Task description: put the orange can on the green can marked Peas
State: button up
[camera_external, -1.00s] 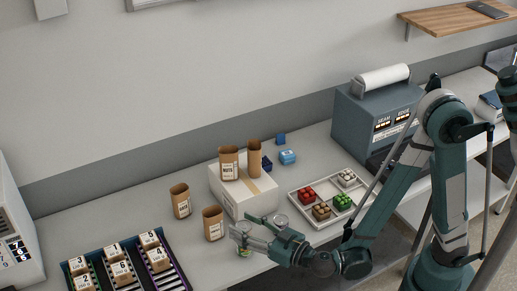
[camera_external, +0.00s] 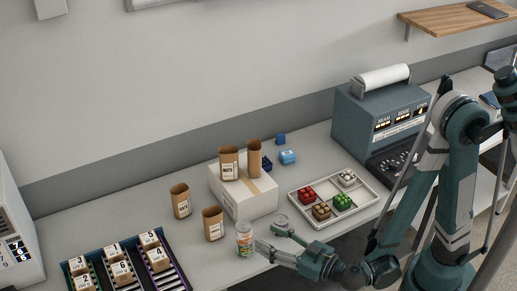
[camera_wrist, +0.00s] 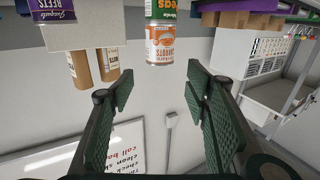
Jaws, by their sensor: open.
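The orange can (camera_wrist: 164,45) stands on the green can marked Peas (camera_wrist: 160,9), shown upside down in the wrist view, with its label facing me. The orange can (camera_external: 244,232) and the green can (camera_external: 245,250) also show as a small upright stack near the table's front edge in the external view. My gripper (camera_external: 269,238) is open and empty just right of the stack. In the wrist view my gripper (camera_wrist: 160,95) has its two pads spread wide, with a gap between them and the orange can. The green can is cut off by the wrist view's edge.
A purple can marked Beets (camera_wrist: 52,9) shows in the wrist view.

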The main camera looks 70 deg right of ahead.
jog(key=shift+v, duration=0.8)
jog(key=shift+d, duration=0.15)
jog(key=s+d+f+n+g, duration=0.1)
jog(key=s+d+g, duration=0.1)
jog(key=d+g, duration=0.35)
jog(key=s+d+f+g, duration=0.1)
jog(key=s+d+g, duration=0.1)
jog(key=d, duration=0.6)
jog(key=s+r+n+g+y, duration=0.2)
jog(key=s+y, duration=0.3)
jog(key=s, duration=1)
jog(key=shift+d+r+n+y, duration=0.3)
jog(key=shift+r, duration=0.55)
